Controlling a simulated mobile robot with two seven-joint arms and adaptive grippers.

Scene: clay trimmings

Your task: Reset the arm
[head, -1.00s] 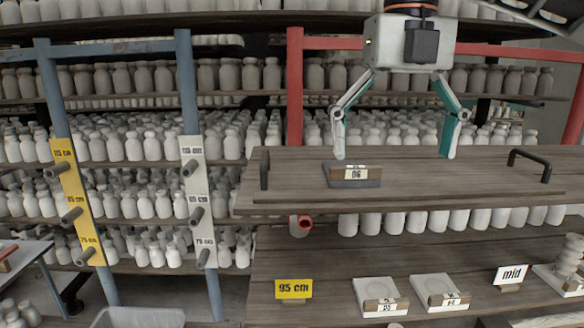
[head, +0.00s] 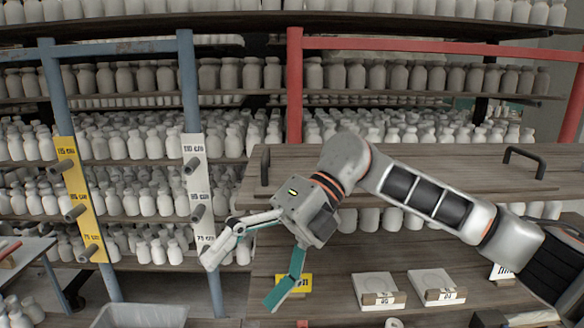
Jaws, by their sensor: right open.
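My right arm comes in from the right edge and reaches across the front of the wooden board with black handles (head: 470,170). My right gripper (head: 242,285) points down and to the left, its two teal-and-grey fingers spread wide with nothing between them. It is in front of the shelving, left of the yellow 95 cm card (head: 296,284), which one finger partly covers. My left gripper is not in view. The small numbered block on the board is hidden behind my right arm.
Two pale square blocks with number tags, a left one (head: 374,286) and a right one (head: 434,283), lie on the lower wooden top. A "mid" card (head: 500,272) is partly covered by my arm. A grey bin (head: 140,316) stands at the lower left. Peg posts (head: 80,200) and bottle-filled shelves stand behind.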

